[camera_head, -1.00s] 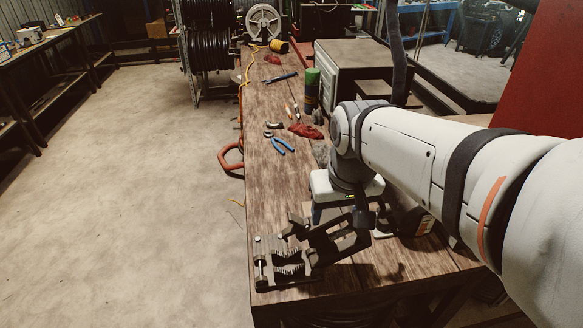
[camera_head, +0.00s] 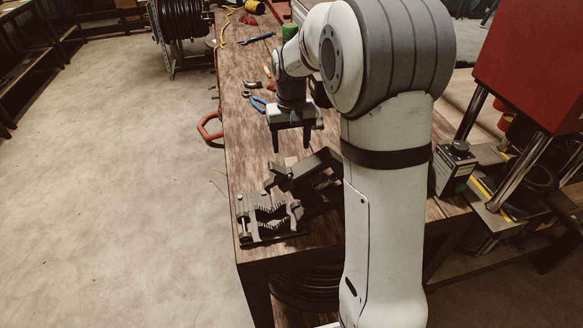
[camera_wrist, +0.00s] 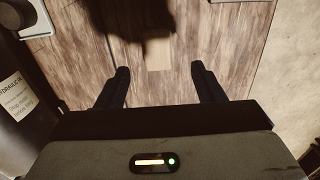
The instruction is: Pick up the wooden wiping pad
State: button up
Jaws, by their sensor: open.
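A pale wooden block (camera_wrist: 159,55), apparently the wiping pad, lies on the brown wooden bench in the wrist view, just beyond and between my fingertips. A dark shadow covers the bench right above it in that view. In the head view, a small pale patch (camera_head: 291,160) under my gripper may be the same block; it is too small to be sure. My gripper (camera_head: 291,149) points down over the bench, open and empty. Both fingers also show in the wrist view (camera_wrist: 160,70), spread wide, with nothing between them but bench. The exact height above the block is unclear.
A dark toothed clamp (camera_head: 268,217) stands close to my gripper on the near bench end. Blue-handled pliers (camera_head: 258,102) lie farther back. A red press (camera_head: 530,65) is at the right.

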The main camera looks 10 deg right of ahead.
aim_at(292, 163)
jog(key=f, duration=0.2)
jog(key=f+p, duration=0.1)
jog(key=f, duration=0.4)
jog(key=shift+w+d, duration=0.1)
jog(key=shift+d, duration=0.15)
jog(key=shift+c, duration=0.2)
jog(key=c, duration=1.1)
jog(key=shift+r, duration=0.1)
jog(key=shift+c, duration=0.2)
